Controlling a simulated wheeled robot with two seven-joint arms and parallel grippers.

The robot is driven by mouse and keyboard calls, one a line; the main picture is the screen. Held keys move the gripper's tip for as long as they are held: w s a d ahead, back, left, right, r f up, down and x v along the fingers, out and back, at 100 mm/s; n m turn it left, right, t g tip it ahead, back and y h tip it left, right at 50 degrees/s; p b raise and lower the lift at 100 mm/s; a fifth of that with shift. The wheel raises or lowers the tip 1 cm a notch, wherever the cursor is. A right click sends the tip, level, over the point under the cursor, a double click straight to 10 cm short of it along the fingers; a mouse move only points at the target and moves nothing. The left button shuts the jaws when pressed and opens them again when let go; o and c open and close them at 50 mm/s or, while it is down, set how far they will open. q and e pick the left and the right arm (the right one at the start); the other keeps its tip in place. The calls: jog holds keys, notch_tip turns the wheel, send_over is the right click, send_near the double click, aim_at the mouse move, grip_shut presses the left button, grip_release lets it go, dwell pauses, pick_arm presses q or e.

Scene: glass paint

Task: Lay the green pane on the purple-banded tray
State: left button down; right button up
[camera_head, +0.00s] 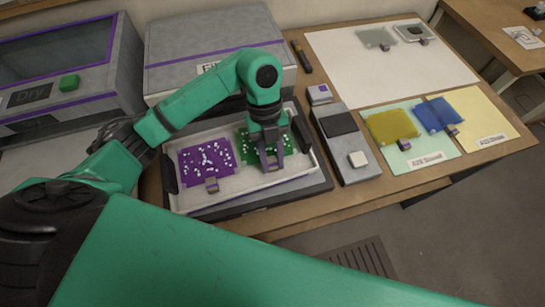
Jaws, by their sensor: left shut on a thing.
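The green pane (243,139), dotted with white, is at the right half of the pale tray (236,197) with dark end handles. A thin purple line seems to run along the tray's front edge. My left gripper (271,166) points down at the pane's front side and is shut on it, partly hiding it. The pane looks roughly flat; I cannot tell whether it touches the tray floor. A purple pane (205,158) with white dots and a small clip lies in the tray's left half. My right gripper is not in view.
Behind the tray stands a grey box (190,65) with a purple band. A drying box (60,75) is at left. Right of the tray are a grey station (356,168), a yellow pane (390,125) and a blue pane (435,113) on coloured sheets. A white sheet (350,65) lies behind.

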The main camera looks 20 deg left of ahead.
pick_arm(q)
jog(key=shift+w, duration=0.15)
jog(key=shift+f, duration=0.25)
jog(key=shift+d, duration=0.1)
dwell(0.6)
jog(key=shift+f, duration=0.3)
dwell(0.7)
jog(key=c, duration=0.5)
grip_release()
jog(key=shift+r, duration=0.1)
